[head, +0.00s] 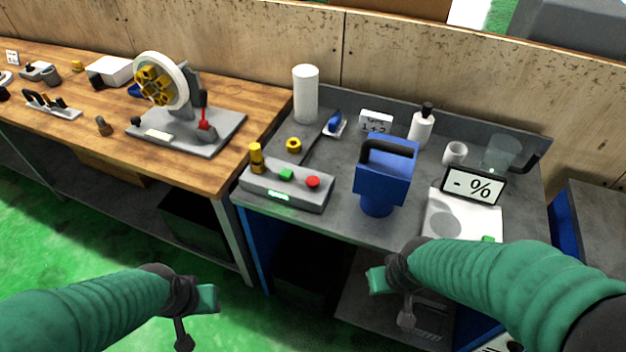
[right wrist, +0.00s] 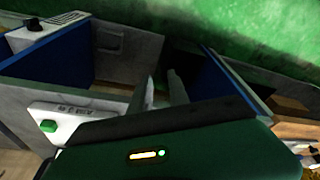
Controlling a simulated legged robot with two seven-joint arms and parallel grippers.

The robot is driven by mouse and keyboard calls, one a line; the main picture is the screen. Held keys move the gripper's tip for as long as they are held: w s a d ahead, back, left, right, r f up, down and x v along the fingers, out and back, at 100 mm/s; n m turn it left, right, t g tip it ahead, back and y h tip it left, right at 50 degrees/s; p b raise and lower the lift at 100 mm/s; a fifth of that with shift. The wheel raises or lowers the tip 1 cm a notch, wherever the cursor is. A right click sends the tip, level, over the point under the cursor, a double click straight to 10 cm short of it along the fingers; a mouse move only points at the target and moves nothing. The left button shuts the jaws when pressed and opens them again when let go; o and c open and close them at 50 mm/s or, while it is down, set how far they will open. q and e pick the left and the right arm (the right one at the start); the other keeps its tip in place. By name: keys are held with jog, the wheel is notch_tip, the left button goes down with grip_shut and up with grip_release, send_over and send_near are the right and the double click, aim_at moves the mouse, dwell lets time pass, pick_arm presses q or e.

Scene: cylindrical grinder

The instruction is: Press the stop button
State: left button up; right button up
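A grey control box (head: 262,187) stands at the front left of the grey bench. On its top are a red button (head: 312,182), a green button (head: 286,173) and a yellow knob-like post (head: 256,158). A lit green display is on its front. My left gripper (head: 183,335) is low in front of the wooden table, apart from the box; its finger gap is not clear. My right gripper (head: 407,315) is below and right of the box, in front of the bench edge. In the right wrist view its two grey fingers (right wrist: 163,92) stand slightly apart with nothing between them.
A blue handled machine (head: 385,185) stands right of the box. A white scale (head: 460,215) with a "- %" display is farther right. A white cylinder (head: 305,95) and bottle (head: 421,128) stand behind. The wooden table (head: 215,165) at left holds a wheel device (head: 160,82).

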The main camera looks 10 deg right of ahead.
grip_shut()
dwell(1.4)
